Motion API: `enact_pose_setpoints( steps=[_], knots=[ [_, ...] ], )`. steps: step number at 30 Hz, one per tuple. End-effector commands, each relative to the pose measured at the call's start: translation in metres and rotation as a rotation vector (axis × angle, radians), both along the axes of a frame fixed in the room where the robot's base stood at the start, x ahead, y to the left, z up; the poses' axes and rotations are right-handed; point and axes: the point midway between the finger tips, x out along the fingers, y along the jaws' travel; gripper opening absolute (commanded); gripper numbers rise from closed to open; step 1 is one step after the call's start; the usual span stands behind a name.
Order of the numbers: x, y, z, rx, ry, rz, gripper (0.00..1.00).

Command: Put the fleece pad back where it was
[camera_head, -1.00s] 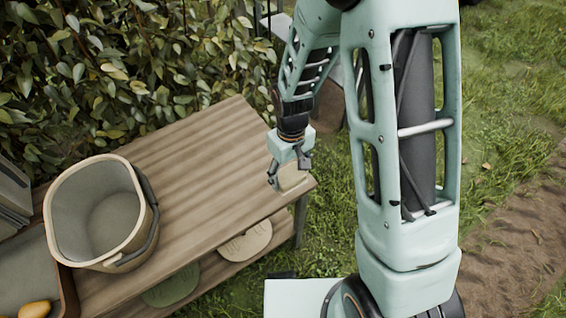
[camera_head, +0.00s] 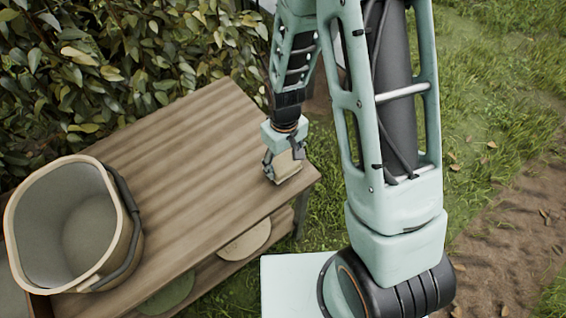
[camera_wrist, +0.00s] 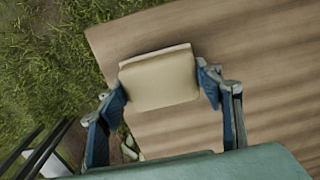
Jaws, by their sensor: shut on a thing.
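The fleece pad, a cream folded-looking block, shows in the wrist view (camera_wrist: 160,80) between my two fingers. In the head view its pale edge (camera_head: 289,172) shows just below my gripper (camera_head: 283,165), near the right corner of the wooden table (camera_head: 190,150). My gripper also shows in the wrist view (camera_wrist: 160,88), with a finger at each side of the pad, shut on it. The pad is over the tabletop close to its end. I cannot tell whether its underside touches the wood.
A large beige bucket (camera_head: 20,255) with a dark handle stands at the table's left. A round beige piece (camera_head: 246,242) and a round green piece (camera_head: 168,294) lie on the lower shelf. A leafy hedge (camera_head: 120,50) runs behind. The tabletop's middle is clear.

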Motion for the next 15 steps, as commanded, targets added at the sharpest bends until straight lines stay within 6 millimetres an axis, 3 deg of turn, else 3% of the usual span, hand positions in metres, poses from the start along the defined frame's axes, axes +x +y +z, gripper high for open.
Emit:
enact_pose_setpoints(
  steps=[1,13,14,15],
  knots=[
    [-0.0009,-0.0001,-0.0084,0.000,0.000,0.000,0.41],
    [-0.0008,-0.0002,-0.0111,0.000,-0.002,0.000,0.41],
    [-0.0007,-0.0001,-0.0110,0.000,-0.002,0.000,0.61],
    [-0.0007,-0.0001,-0.0099,0.000,-0.002,0.001,0.66]
  ],
)
